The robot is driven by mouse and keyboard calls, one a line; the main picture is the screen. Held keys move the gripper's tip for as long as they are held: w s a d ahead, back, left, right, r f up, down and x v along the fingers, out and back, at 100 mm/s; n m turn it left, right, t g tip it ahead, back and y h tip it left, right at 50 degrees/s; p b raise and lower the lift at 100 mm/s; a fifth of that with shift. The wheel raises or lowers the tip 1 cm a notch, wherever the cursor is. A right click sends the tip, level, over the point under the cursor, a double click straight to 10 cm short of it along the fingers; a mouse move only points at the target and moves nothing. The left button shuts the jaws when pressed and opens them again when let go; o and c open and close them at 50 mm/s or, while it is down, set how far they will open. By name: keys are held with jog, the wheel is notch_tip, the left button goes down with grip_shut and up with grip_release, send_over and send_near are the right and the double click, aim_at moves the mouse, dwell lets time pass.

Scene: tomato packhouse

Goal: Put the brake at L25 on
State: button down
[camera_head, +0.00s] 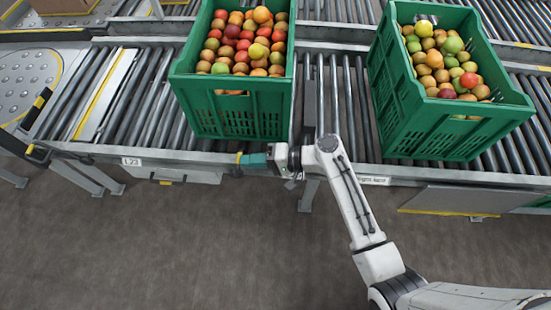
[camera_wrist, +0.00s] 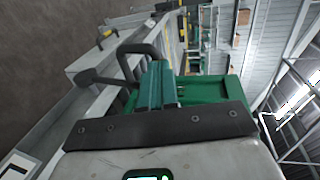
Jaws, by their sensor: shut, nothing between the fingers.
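My gripper (camera_head: 246,160) is at the front edge of the roller conveyor, just right of the L23 label (camera_head: 131,162). Its teal fingers are shut and empty; they also show in the wrist view (camera_wrist: 156,84). A dark bent bar (camera_wrist: 140,55) shows close beside and beyond the fingertips in the wrist view, with a dark rounded end (camera_wrist: 88,77) to its left. I cannot tell whether the fingers touch it, or whether it is the brake. A small yellow piece (camera_head: 239,158) shows at the fingertips in the head view. No L25 label is readable.
Two green crates of tomatoes stand on the rollers, one on the left (camera_head: 240,118) behind my gripper and one on the right (camera_head: 430,125). A label strip (camera_head: 374,181) is on the front rail right of my arm. The floor (camera_head: 180,245) in front is clear.

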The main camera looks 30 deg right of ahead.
jog(key=w+a+g+h+p, duration=0.4)
jog(key=w+a+h+p, duration=0.2)
jog(key=a, duration=0.6)
jog(key=shift+w+a+f+g+h+p, duration=0.2)
jog(key=shift+w+f+g+h+p, duration=0.15)
jog(key=shift+w+p, duration=0.9)
jog(key=shift+w+b, duration=0.25)
jog(key=shift+b, duration=0.1)
jog(key=shift+a+f, duration=0.1)
jog(key=w+p+v, duration=0.1)
jog(key=p+v, duration=0.4)
jog(key=v, duration=0.9)
jog(key=shift+a+r, duration=0.2)
jog(key=shift+r, duration=0.35)
jog(key=shift+s, duration=0.15)
